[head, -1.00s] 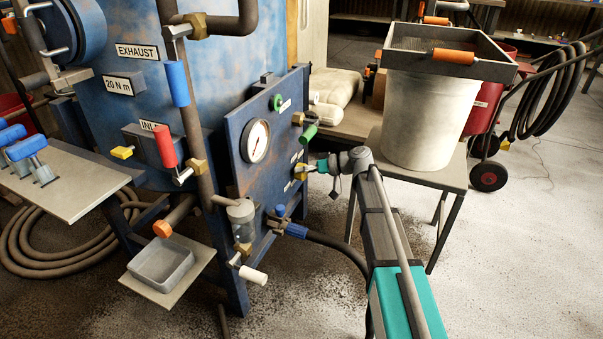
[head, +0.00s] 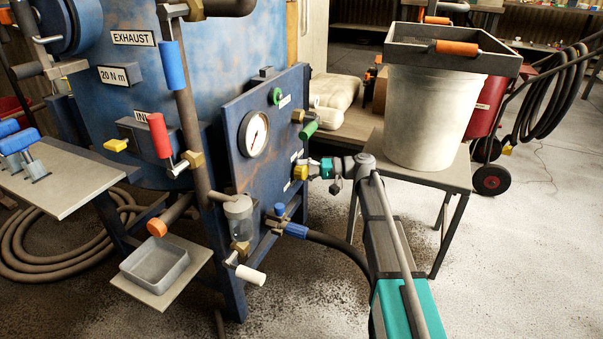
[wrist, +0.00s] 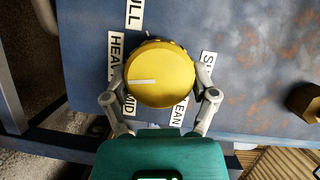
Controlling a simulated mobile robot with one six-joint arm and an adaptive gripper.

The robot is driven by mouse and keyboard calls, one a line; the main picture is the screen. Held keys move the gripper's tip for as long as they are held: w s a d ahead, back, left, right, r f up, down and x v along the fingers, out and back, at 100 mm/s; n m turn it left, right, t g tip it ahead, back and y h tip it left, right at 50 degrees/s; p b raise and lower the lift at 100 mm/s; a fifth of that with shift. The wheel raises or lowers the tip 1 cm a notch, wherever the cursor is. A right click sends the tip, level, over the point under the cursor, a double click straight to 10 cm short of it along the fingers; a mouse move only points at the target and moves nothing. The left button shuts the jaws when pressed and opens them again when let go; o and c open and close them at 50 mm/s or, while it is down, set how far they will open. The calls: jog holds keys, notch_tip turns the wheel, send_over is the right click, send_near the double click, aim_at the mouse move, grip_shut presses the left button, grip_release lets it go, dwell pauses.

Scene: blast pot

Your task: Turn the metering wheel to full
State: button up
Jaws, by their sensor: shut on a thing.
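The yellow metering wheel (wrist: 170,65) fills the middle of the wrist view, with a white mark on its face. The mark points left, between the HEAVY label (wrist: 115,60) and the MID label (wrist: 129,104). A partly cut-off label ending in ULL (wrist: 135,14) is above, the LEAN label (wrist: 180,112) below, and a partly hidden label (wrist: 207,62) at right. My gripper (wrist: 161,80) is shut on the wheel, one finger on each side of its rim. In the head view, my gripper (head: 311,169) meets the wheel (head: 300,172) at the blue panel's right edge.
The blue panel (head: 236,168) carries a gauge (head: 253,133), and a green handle (head: 309,130) sits just above my gripper. A brass fitting (wrist: 305,102) is right of the wheel. A stool with a white bucket (head: 425,118) stands close right of my arm. A dark hose (head: 335,243) runs below.

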jog(key=shift+w+d, duration=0.1)
jog(key=shift+w, duration=0.1)
jog(key=o, duration=0.8)
jog(key=shift+o, duration=1.1)
jog(key=shift+s, duration=0.1)
